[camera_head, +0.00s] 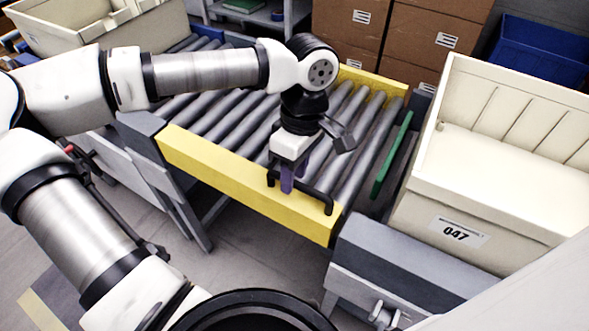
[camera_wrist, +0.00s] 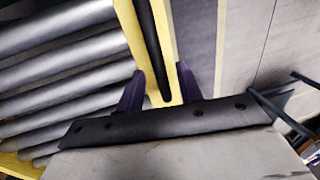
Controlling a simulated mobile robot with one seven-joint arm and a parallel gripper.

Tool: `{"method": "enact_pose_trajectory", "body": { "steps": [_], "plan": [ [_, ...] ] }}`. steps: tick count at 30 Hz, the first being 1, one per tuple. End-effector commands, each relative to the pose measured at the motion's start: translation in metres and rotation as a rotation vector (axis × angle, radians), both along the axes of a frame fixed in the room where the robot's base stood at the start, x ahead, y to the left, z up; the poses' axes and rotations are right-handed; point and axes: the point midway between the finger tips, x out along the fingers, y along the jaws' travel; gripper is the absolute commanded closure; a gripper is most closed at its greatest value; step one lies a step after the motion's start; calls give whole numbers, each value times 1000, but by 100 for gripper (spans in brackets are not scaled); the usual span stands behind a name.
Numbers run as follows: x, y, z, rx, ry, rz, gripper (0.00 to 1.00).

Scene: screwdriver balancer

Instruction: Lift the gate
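The gate is a section of grey rollers with a yellow frame (camera_head: 225,178); it lies level in line with the conveyor. A black bar handle (camera_head: 312,194) is fixed to its near yellow beam. My gripper (camera_head: 287,184) points down at the handle's left part. In the wrist view the two purple fingers of my gripper (camera_wrist: 160,82) stand apart, one on each side of the black handle (camera_wrist: 152,45). Gaps show between the fingers and the bar, so the gripper looks open around it. The fingertips' depth relative to the bar is hard to tell.
A cream bin labelled 047 (camera_head: 455,232) stands right of the gate on a grey conveyor section (camera_head: 400,262). A green strip (camera_head: 392,155) lies along the gate's right side. Cardboard boxes (camera_head: 425,38) and a blue bin (camera_head: 540,50) stand behind. Floor is open in front.

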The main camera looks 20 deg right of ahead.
Motion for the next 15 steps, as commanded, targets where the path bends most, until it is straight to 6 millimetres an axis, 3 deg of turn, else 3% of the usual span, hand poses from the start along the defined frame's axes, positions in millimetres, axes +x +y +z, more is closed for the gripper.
{"method": "enact_pose_trajectory", "body": {
  "steps": [8, 15],
  "plan": [
    [0, 0, -2, 0, 0, -1, 64],
    [0, 0, -2, 0, 0, -1, 94]
  ]
}}
